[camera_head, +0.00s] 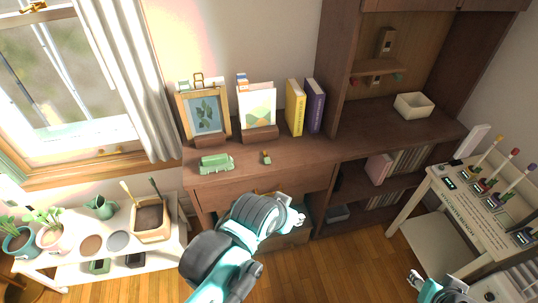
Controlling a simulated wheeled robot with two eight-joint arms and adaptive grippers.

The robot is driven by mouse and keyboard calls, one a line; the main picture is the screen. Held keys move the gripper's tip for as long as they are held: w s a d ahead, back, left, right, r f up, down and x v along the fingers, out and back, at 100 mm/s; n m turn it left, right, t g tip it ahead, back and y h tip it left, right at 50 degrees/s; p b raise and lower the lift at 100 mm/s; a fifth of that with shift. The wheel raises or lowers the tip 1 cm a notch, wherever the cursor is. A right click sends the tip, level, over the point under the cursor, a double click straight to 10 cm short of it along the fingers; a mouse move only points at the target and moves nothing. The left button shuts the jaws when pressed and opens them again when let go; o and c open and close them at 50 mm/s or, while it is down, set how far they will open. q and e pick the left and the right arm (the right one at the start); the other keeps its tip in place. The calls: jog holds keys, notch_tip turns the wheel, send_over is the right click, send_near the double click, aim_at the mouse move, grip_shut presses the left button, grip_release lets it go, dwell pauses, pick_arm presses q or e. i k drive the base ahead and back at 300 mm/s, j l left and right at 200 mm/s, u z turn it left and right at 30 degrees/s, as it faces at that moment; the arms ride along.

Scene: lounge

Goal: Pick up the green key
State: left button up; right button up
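A small tan and green item (266,157) stands on the brown cabinet top. It is too small to tell whether it is the green key, and I make out no clear green key elsewhere. My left gripper (297,217) is in front of the cabinet, below its top and over what looks like an opened drawer (291,241). My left arm covers much of that drawer, so its contents are mostly hidden. My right gripper (437,283) is low at the bottom right, apart from the cabinet. The finger gap of either gripper is not clear.
The brown cabinet top (230,180) bears a green toy vehicle (215,163), a picture frame (205,113), a card stand (258,133) and upright books (295,107). A white plant table (60,265) stands left. A white labelled desk (455,205) stands right, with a stool (436,237).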

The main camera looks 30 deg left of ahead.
aim_at(267, 159)
jog(key=i+j+u, duration=0.1)
jog(key=i+u, duration=0.15)
jog(key=u, duration=0.15)
jog(key=i+u, duration=0.55)
jog(key=u, duration=0.2)
jog(key=i+l+u, duration=0.1)
jog(key=i+u, duration=0.25)
jog(key=k, duration=0.1)
